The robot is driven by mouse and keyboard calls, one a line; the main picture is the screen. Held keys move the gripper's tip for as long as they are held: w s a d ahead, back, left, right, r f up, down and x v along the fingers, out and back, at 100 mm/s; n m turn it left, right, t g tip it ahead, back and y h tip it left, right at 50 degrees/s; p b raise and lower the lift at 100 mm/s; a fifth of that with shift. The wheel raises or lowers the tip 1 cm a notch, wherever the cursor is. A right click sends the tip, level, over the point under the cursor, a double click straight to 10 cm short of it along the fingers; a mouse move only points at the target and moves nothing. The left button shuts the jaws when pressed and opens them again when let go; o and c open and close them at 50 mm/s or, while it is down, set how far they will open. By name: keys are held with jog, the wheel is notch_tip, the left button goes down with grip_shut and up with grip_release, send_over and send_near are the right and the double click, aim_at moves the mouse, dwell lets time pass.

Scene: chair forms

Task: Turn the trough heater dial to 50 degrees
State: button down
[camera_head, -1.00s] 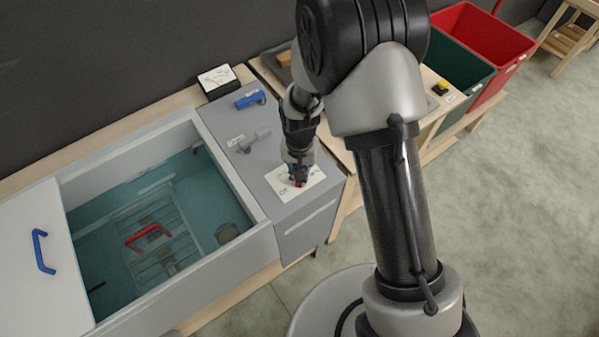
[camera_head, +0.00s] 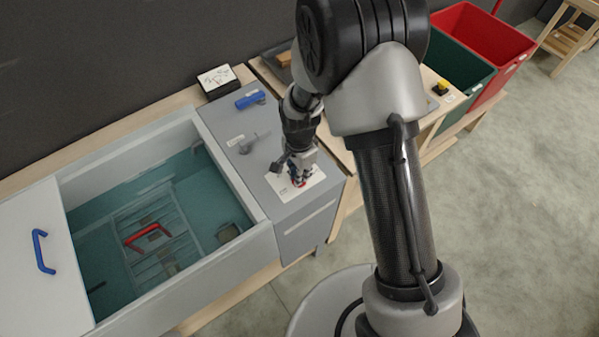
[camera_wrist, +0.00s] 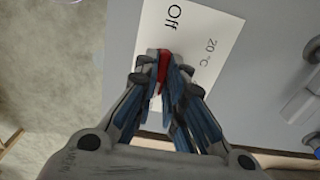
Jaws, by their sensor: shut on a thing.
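The heater dial is a small red knob on a white label plate (camera_head: 312,180) on top of the grey control box (camera_head: 283,212). My gripper (camera_head: 298,182) points down at it in the head view. In the wrist view, the fingers of my gripper (camera_wrist: 160,80) are shut on the red dial (camera_wrist: 163,66), which shows as a strip between them. The label plate (camera_wrist: 205,35) reads "Off" and "20 °C" there. The rest of the scale, including any 50 mark, is hidden behind the fingers or unreadable.
A blue handle (camera_head: 250,99) and a grey lever (camera_head: 250,143) sit on the same box. The water trough (camera_head: 150,225) with a red-handled rack (camera_head: 147,235) is at left. A small gauge (camera_head: 216,78) stands behind. Green and red bins are at upper right.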

dwell(0.6)
jog(key=c, duration=1.7)
grip_release()
notch_tip(320, 180, up, 12)
jog(key=shift+r, duration=0.1)
jog(key=s+d+r+n+t, duration=0.1)
jog(key=s+d+r, duration=0.1)
jog(key=r, duration=0.3)
jog(key=s+d+r+n, duration=0.1)
jog(key=d+r, duration=0.2)
jog(key=r, duration=0.1)
jog(key=s+d+r+n+t, duration=0.1)
jog(key=s+d+r+n, duration=0.1)
jog(key=s, duration=0.4)
jog(key=s+d+r+n+t, duration=0.1)
jog(key=s+d+r+n, duration=0.2)
jog(key=s+r+n, duration=0.1)
jog(key=s+d+r+n+t, duration=0.1)
jog(key=s+d+r+n, duration=0.2)
jog(key=s, duration=0.4)
jog(key=shift+s+d+r+t, duration=0.15)
jog(key=shift+s+r+t, duration=0.2)
jog(key=shift+r, duration=0.3)
